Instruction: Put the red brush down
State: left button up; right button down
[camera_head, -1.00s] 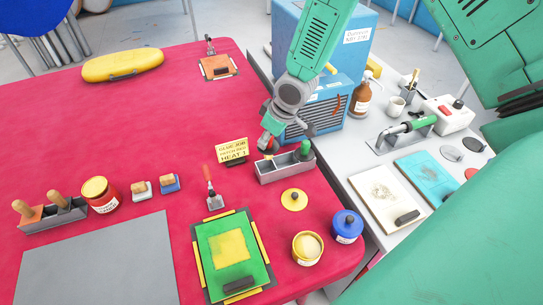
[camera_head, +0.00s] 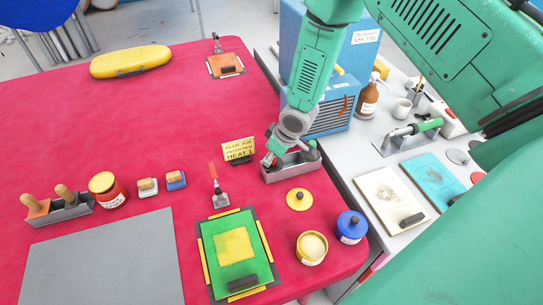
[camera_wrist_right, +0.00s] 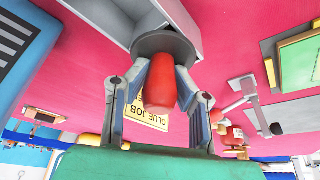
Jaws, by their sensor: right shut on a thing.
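My right gripper (camera_head: 271,157) is shut on the red brush, whose rounded red handle (camera_wrist_right: 186,88) shows between the fingers in the right wrist view. A dark grey round part (camera_wrist_right: 150,42) lies beyond the handle; the brush's bristles are hidden. In the head view the gripper is at the left end of the grey divided tray (camera_head: 290,174), low over or at it. The tray's wall also shows in the right wrist view (camera_wrist_right: 100,22). I cannot tell whether the brush touches the tray. A green-handled tool (camera_head: 311,149) stands at the tray's right end. My left gripper is not in view.
A yellow sign (camera_head: 238,148) stands just left of the tray. A red-handled tool (camera_head: 216,185), a yellow lid (camera_head: 299,199) and a green-and-yellow board (camera_head: 235,250) lie nearer. The blue box (camera_head: 318,118) stands behind.

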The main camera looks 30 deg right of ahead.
jog(key=shift+a+f, duration=0.15)
jog(key=shift+f, duration=0.05)
jog(key=c, duration=1.4)
grip_release()
jog(key=shift+a+r, duration=0.1)
jog(key=shift+r, duration=0.3)
jog(key=v, duration=1.2)
